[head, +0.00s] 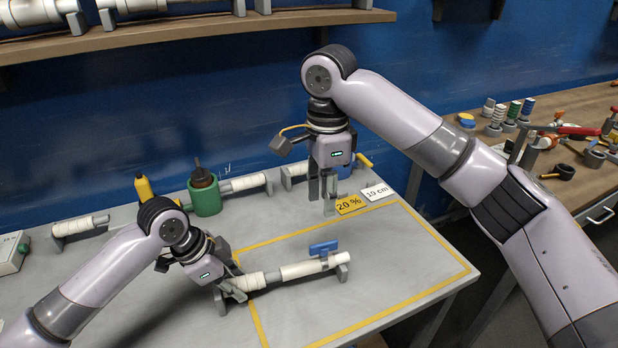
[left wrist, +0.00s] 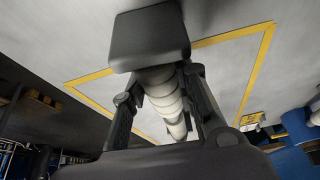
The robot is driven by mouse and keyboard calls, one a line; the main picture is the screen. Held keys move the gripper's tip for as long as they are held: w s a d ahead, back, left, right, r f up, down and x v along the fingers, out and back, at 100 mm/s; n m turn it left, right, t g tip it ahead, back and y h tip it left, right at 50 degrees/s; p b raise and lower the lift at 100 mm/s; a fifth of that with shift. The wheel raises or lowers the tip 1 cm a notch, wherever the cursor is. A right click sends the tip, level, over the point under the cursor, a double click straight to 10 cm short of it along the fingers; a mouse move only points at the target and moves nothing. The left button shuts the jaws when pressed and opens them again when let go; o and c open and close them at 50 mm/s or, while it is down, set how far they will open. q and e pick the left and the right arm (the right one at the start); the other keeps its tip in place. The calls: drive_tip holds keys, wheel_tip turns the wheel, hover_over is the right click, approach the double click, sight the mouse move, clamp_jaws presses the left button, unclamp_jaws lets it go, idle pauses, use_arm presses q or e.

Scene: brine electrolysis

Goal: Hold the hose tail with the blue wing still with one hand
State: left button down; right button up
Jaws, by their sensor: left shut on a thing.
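In the left wrist view, the white hose tail (left wrist: 163,92) runs between the fingers of my left gripper (left wrist: 160,105); the blue wing cannot be made out there. My right gripper (head: 323,205) points down above the back of the outline, apart from the hose tail; its finger gap is unclear.
A yellow "20 %" card (head: 352,204) and a white "10 cm" card (head: 377,192) lie behind the outline near my right gripper. A green holder (head: 205,196) with a brown bottle stands at the back. The outlined area right of the hose tail is clear.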

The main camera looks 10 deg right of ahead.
use_arm(q)
drive_tip(key=c, duration=1.2)
unclamp_jaws()
drive_tip(key=v, duration=1.2)
